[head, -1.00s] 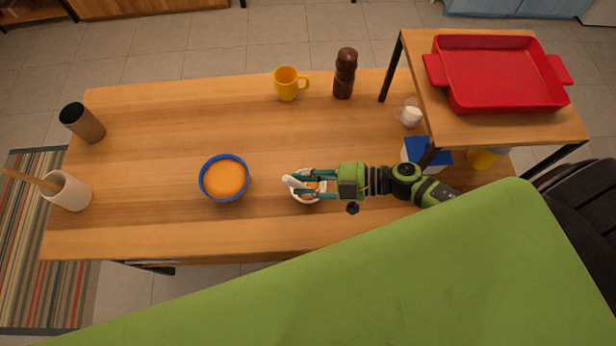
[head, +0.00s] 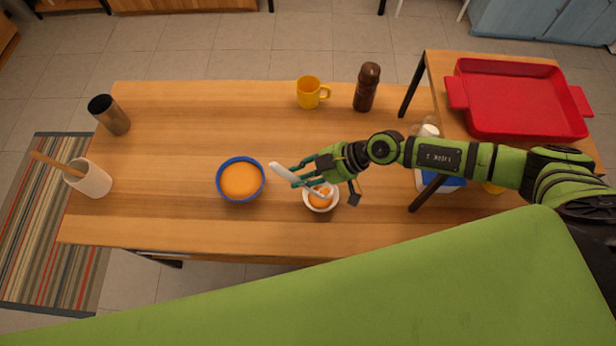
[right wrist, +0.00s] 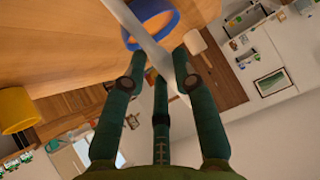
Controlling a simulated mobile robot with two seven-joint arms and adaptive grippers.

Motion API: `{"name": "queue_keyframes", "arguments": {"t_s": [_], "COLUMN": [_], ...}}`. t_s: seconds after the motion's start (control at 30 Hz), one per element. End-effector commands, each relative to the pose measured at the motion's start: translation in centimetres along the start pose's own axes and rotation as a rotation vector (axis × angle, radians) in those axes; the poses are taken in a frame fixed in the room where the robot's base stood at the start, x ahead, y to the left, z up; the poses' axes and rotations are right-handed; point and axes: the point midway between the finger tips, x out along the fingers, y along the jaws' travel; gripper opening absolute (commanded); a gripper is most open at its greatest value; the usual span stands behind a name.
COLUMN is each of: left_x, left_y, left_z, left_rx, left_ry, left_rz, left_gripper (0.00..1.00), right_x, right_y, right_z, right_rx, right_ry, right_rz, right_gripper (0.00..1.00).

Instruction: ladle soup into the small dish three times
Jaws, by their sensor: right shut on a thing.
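The blue bowl (head: 222,192) stands on the table, filled with orange soup (head: 241,181). The small white dish (head: 309,204) stands to its right and has orange soup in it. My right gripper (head: 294,176) is shut on the white ladle (head: 283,172), just above and left of the dish. The ladle is tilted; its lower right end reaches over the dish, partly hidden by the fingers. I cannot tell whether it touches the dish or carries soup. In the right wrist view the ladle (right wrist: 145,38) crosses between the fingers in front of the blue bowl (right wrist: 172,20). My left gripper is not in view.
A yellow mug (head: 308,93) and a brown grinder (head: 366,88) stand at the back. A dark cup (head: 110,115) and a white utensil pot (head: 90,180) stand at the left. A raised shelf with a red tray (head: 515,132) is at the right. The table between is clear.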

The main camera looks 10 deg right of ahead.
Motion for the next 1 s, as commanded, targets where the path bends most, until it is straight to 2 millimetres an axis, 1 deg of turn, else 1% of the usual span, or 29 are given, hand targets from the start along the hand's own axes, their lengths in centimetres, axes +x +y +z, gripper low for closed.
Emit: {"name": "queue_keyframes", "arguments": {"t_s": [0.1, 0.37, 0.6, 0.7, 1.0], "left_x": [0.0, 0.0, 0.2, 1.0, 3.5], "left_y": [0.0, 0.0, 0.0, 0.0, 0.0], "left_z": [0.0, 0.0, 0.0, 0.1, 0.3], "left_rx": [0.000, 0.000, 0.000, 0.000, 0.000], "left_ry": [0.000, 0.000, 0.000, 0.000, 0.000], "left_rz": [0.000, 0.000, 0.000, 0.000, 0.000], "left_gripper": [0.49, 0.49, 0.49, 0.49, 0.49], "right_x": [0.8, 2.5, 4.2, 5.1, 6.4], "right_y": [0.8, 2.0, 3.0, 3.4, 4.1], "right_z": [-0.4, -0.7, -0.4, -0.1, 0.6], "right_rx": [0.046, 0.161, 0.264, 0.305, 0.393], "right_ry": [-0.071, -0.230, -0.376, -0.437, -0.563], "right_rz": [-0.027, -0.092, -0.151, -0.177, -0.228], "right_gripper": [0.00, 0.00, 0.00, 0.00, 0.00]}}
